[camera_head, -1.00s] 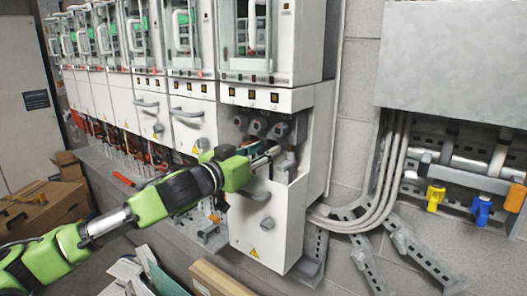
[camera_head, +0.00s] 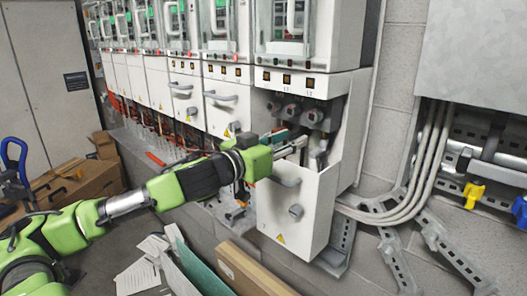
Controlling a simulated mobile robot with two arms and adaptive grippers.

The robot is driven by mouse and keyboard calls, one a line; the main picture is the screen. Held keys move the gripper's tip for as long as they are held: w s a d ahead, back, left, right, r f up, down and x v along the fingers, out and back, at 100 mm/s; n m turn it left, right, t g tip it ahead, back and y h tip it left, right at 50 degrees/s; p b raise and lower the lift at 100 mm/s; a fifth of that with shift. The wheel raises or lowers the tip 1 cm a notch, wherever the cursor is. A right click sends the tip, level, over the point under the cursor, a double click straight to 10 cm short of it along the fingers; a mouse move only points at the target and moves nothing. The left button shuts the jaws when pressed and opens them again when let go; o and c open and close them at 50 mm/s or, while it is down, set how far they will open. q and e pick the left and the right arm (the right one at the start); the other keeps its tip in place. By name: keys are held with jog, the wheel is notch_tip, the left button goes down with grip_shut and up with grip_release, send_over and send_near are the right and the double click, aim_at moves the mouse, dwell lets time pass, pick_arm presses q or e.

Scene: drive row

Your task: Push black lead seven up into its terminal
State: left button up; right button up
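The nearest drive cabinet (camera_head: 290,210) has an open upper compartment with a row of dark grey round terminals (camera_head: 293,112) along its top. A short dark upright piece, perhaps a lead (camera_head: 320,158), shows in the right part of the opening, below the right terminal. I cannot read a number on it or tell whether it touches the terminal. My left gripper (camera_head: 296,146) reaches in from the left at the front of this opening, just left of that dark piece. Its fingertips are small and partly hidden, so I cannot tell whether they hold anything. My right gripper is out of view.
White drive cabinets (camera_head: 190,100) run back along the wall to the left. Grey cables (camera_head: 425,170) curve down at the right of the nearest cabinet. Cardboard boxes (camera_head: 88,185) and long panels (camera_head: 245,268) lie on the floor. A yellow connector (camera_head: 473,193) hangs at the far right.

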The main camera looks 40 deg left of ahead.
pick_arm(q)
jog(key=s, duration=0.8)
jog(key=shift+s+a, duration=0.3)
jog(key=shift+s, duration=0.1)
dwell(0.6)
